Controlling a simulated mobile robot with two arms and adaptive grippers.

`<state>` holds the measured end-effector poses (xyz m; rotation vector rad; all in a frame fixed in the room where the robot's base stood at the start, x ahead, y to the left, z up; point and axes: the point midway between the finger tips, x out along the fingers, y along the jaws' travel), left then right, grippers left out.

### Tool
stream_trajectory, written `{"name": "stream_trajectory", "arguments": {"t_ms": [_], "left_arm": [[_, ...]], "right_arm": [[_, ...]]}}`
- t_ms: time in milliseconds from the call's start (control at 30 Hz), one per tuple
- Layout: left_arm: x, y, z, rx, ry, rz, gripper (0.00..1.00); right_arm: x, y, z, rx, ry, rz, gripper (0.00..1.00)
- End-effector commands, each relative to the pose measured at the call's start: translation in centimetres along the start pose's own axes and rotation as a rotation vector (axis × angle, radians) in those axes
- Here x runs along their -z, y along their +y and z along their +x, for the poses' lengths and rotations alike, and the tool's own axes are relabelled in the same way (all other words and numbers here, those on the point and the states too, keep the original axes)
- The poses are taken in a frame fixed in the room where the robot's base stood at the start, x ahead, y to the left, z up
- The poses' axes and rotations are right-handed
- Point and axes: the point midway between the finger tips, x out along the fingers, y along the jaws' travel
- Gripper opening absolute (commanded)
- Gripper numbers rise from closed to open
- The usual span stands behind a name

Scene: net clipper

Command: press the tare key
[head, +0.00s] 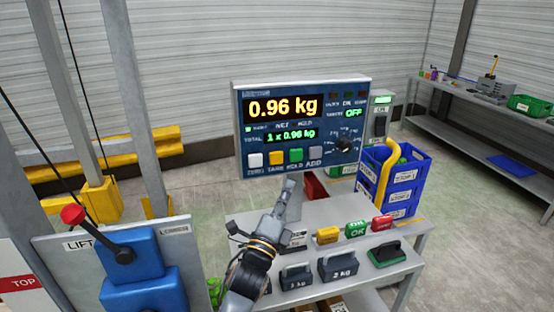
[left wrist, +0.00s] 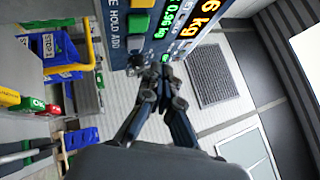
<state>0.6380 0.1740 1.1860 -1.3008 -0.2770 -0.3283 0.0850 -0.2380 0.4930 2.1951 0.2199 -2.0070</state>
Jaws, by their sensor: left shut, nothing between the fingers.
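The indicator panel (head: 343,172) shows 0.96 kg in large orange digits, with "1 x 0.96 kg" in green below. Its keys sit in a row along the lower left. My right gripper is not in view.
Below the panel, a grey bench (head: 408,238) carries several weights and coloured blocks. Blue crates (head: 402,180) stand behind it. A lift control box (head: 140,250) with a red knob is at the left. A shelf table (head: 460,132) stands far right.

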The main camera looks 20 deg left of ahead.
Motion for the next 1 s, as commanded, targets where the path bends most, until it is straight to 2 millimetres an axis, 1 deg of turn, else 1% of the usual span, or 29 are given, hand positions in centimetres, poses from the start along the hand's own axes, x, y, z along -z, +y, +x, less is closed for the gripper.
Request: {"name": "stream_trajectory", "arguments": {"t_ms": [33,133,467,567,667,1000], "left_arm": [[0.0,-0.5,0.4,0.021,0.0,0.023,0.0],[0.1,-0.9,0.6,0.042,0.001,0.048,0.0],[0.0,-0.9,0.6,0.044,0.001,0.049,0.0],[-0.2,-0.8,0.9,0.044,0.001,0.049,0.0],[-0.6,-0.3,1.5,0.045,0.001,0.049,0.0],[-3.2,1.9,4.9,0.044,0.0,0.05,0.0]], "right_arm": [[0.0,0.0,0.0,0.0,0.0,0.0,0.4],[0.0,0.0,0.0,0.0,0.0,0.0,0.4],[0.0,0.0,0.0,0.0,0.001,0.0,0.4],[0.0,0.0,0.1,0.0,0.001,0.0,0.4],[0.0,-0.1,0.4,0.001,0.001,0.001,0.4],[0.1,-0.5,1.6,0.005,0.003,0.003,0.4]]}}
